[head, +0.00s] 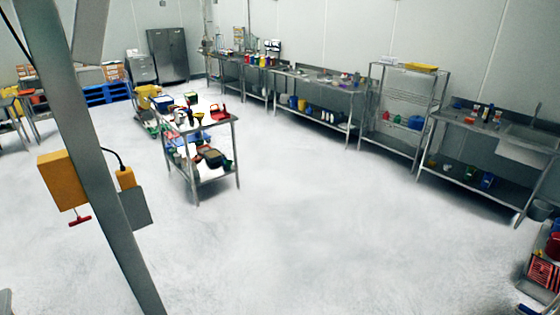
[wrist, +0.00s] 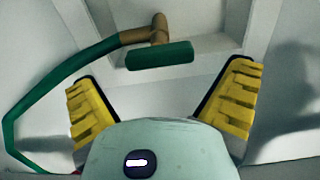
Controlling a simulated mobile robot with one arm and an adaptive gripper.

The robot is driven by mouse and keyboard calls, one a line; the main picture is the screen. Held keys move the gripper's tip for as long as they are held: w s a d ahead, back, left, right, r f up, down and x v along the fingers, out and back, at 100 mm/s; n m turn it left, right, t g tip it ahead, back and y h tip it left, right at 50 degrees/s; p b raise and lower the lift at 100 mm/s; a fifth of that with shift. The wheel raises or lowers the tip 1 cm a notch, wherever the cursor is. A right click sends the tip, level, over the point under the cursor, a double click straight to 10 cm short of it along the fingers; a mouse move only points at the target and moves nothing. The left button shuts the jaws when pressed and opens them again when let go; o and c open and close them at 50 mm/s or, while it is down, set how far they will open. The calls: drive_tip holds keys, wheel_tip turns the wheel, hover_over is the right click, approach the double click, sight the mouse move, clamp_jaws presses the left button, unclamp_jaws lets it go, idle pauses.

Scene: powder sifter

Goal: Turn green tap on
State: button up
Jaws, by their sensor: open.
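The green tap shows in the wrist view, with a green bar-shaped handle (wrist: 160,55) on a short brownish body (wrist: 158,29). A green curved pipe or hose (wrist: 62,70) joins that body and bends down the left side. My gripper (wrist: 163,76) is open, with its yellow-padded fingers spread wide left and right. The handle lies beyond the fingertips, roughly centred between them in the picture, and nothing is held. The exact distance to the handle cannot be told. I cannot make out the green tap or my gripper in the head view.
A pale recessed surface lies behind the tap in the wrist view. In the head view, a sink bench (head: 470,125) stands at right, a wire shelf (head: 405,105) beside it, and a loaded steel cart (head: 205,122) mid-room. The pale floor (head: 310,220) is widely clear.

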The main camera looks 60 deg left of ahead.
drive_tip(key=a, duration=0.8)
drive_tip(key=shift+s+a, duration=0.25)
drive_tip(key=shift+s, duration=0.15)
